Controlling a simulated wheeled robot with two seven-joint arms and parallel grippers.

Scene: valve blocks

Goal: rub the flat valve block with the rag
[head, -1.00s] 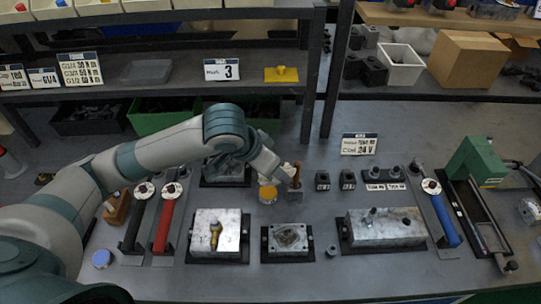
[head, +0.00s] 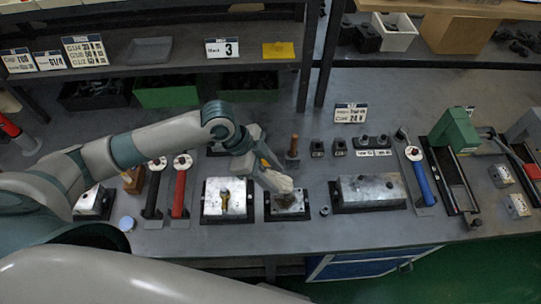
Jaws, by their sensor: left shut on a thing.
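A square metal valve block (head: 299,211) with a dark brown stained patch on its top sits on a black base at the middle front of the table; I take it as the flat valve block. My left gripper (head: 271,180) reaches down over its back left part. It is shut on a pale, crumpled cloth, the rag (head: 280,185), which is at the block's top and seems to touch it. The gripper and rag hide part of the block. My right gripper is not in view.
A metal block with a brass fitting (head: 226,199) stands to the left, a longer block (head: 370,190) to the right. A wooden-handled tool (head: 294,146) stands behind. Red (head: 179,190) and blue (head: 424,182) handled levers flank the blocks. The table's front edge is close.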

